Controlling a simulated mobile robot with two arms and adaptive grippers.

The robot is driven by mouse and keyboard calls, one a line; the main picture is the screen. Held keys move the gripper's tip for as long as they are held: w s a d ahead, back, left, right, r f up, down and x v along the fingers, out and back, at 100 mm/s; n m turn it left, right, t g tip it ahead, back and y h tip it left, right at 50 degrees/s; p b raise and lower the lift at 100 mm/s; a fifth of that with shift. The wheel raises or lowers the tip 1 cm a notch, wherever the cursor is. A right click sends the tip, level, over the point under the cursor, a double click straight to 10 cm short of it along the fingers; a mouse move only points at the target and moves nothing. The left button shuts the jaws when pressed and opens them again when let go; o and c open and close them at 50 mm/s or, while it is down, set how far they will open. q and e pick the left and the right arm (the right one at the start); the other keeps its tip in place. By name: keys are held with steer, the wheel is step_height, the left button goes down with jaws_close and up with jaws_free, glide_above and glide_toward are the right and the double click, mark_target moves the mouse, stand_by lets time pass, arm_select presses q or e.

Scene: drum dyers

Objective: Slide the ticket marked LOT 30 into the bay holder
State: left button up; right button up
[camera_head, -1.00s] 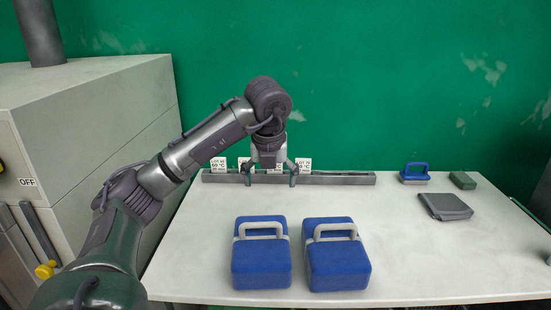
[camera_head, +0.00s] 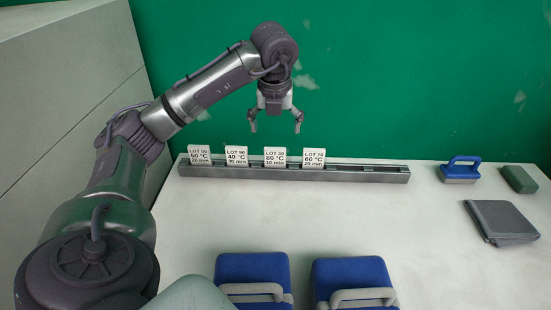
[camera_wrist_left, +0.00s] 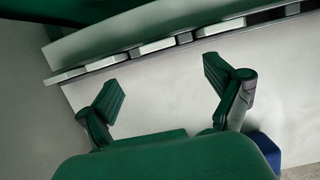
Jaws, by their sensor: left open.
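Several white tickets stand in a row in a long grey slotted rack (camera_head: 345,174) at the back of the table. The third from the left looks like the LOT 30 ticket (camera_head: 275,156), reading 80 °C, 10 min; its small digits are hard to read. My left gripper (camera_head: 275,126) is open and empty, pointing down above the rack, over that ticket and apart from it. In the left wrist view, the open fingers (camera_wrist_left: 163,85) show with the rack (camera_wrist_left: 130,63) beyond them. I cannot make out a bay holder in these views. My right gripper is not in view.
Two blue cases with grey handles, a left one (camera_head: 245,270) and a right one (camera_head: 350,275), stand at the front. A blue-handled brush (camera_head: 461,171), green block (camera_head: 519,179) and grey folded cloth (camera_head: 500,221) lie at right. The middle table is clear.

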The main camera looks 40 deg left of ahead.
mark_target(275, 149)
arm_select(q)
steer(key=p+x, duration=0.1)
steer(key=x, duration=0.9)
steer(key=shift+a+f, duration=0.25)
steer(key=shift+r, duration=0.1)
steer(key=c, duration=1.2)
steer(key=shift+c, duration=0.2)
